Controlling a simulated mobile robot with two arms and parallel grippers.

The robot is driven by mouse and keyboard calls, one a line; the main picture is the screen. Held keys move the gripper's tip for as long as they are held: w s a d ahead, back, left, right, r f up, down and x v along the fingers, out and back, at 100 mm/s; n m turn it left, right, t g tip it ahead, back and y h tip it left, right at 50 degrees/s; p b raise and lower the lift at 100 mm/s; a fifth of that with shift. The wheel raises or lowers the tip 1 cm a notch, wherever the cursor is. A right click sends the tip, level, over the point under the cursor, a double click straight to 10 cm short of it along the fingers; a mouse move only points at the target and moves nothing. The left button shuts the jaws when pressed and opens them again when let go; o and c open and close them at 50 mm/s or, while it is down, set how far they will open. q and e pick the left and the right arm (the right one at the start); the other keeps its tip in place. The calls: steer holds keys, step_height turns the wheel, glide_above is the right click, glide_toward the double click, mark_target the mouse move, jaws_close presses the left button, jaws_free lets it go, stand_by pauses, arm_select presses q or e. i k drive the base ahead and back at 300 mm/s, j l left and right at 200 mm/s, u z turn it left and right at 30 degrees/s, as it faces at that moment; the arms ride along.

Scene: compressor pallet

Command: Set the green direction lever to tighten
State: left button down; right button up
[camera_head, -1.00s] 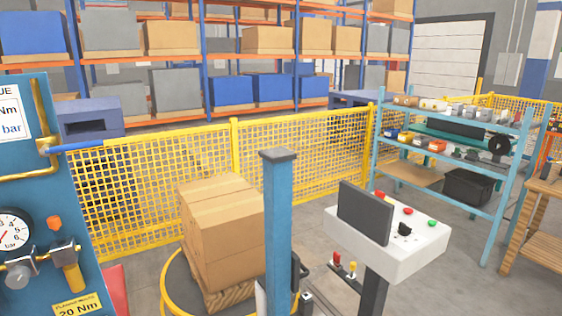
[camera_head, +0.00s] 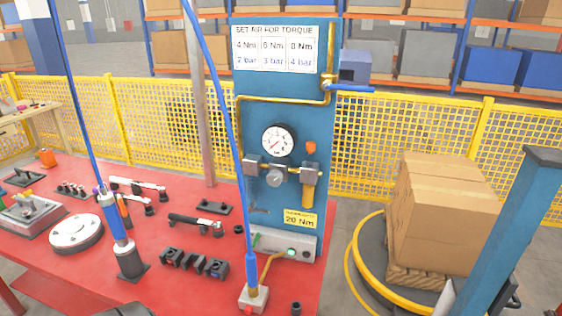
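A red workbench (camera_head: 60,270) carries a blue air panel (camera_head: 285,110) with a gauge (camera_head: 278,141). A grey box (camera_head: 285,243) at the panel's foot shows a small green part at its left end and a green spot on its front. I cannot tell whether either is the direction lever, or how it is set. A blue-and-silver tool (camera_head: 120,235) stands upright in a dark holder at left. A second blue tool (camera_head: 250,275) stands on a pale block at the bench front.
A round white dial-like disc (camera_head: 76,233), a grey fixture (camera_head: 28,213), wrenches (camera_head: 197,223) and a black socket rack (camera_head: 194,263) lie on the bench. Blue lines rise from both tools. Yellow fencing (camera_head: 150,125) stands behind. Boxes (camera_head: 440,215) stand on a pallet at right.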

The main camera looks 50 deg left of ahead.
mark_target(254, 244)
steer(key=u, duration=1.7)
steer(key=k+j+u, duration=0.1)
steer(key=j, duration=0.65)
steer(key=k+j+u, duration=0.15)
steer(key=j, duration=0.6)
steer(key=j+u, duration=0.1)
steer(key=j, duration=0.7)
